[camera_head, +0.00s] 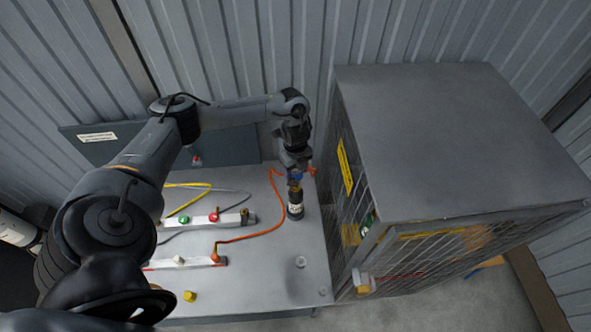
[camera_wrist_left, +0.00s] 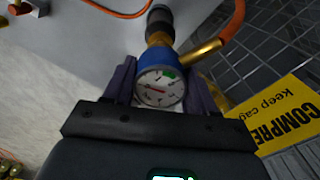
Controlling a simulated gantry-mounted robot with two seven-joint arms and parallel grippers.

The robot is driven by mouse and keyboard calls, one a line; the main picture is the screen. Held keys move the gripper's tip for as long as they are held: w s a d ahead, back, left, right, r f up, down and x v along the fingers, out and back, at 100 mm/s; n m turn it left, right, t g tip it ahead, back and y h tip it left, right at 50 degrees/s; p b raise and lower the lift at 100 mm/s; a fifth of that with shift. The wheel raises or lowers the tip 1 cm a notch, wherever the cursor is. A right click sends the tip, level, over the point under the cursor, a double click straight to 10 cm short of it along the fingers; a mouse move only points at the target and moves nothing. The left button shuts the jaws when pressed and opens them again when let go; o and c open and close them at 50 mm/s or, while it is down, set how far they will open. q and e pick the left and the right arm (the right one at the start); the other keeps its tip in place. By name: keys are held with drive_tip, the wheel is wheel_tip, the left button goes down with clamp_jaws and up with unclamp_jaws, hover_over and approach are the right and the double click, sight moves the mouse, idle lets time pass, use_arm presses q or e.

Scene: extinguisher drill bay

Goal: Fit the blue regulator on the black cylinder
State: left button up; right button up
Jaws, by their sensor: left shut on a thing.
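My left gripper (camera_head: 296,174) is over the right part of the workbench, pointing down. It is shut on the blue regulator (camera_wrist_left: 154,58), with one finger on each side of its round white gauge (camera_wrist_left: 160,88). The blue also shows as a small patch in the head view (camera_head: 297,178). The black cylinder (camera_head: 297,212) stands upright on the bench directly below, with a pale label and brass-coloured top. In the left wrist view, the cylinder (camera_wrist_left: 160,20) lines up with the regulator, with brass between them. I cannot tell whether the regulator is seated. My right gripper is not in view.
An orange hose (camera_head: 282,205) runs from near the regulator across the bench (camera_head: 265,275) to a white manifold bar (camera_head: 195,262). A second bar (camera_head: 215,218) lies behind it. A grey mesh cage (camera_head: 450,140) stands close on the right. A yellow cap (camera_head: 190,296) sits front left.

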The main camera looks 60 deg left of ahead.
use_arm(q)
drive_tip(key=shift+f, duration=0.25)
idle(0.4)
drive_tip(key=shift+f+b, duration=0.65)
drive_tip(key=shift+f, duration=0.1)
drive_tip(key=shift+f, duration=0.15)
idle(0.8)
drive_tip(key=shift+f, duration=0.25)
idle(0.4)
drive_tip(key=shift+f+b, duration=0.35)
drive_tip(key=shift+f, duration=0.2)
drive_tip(key=o, duration=1.2)
drive_tip(key=shift+c, duration=0.2)
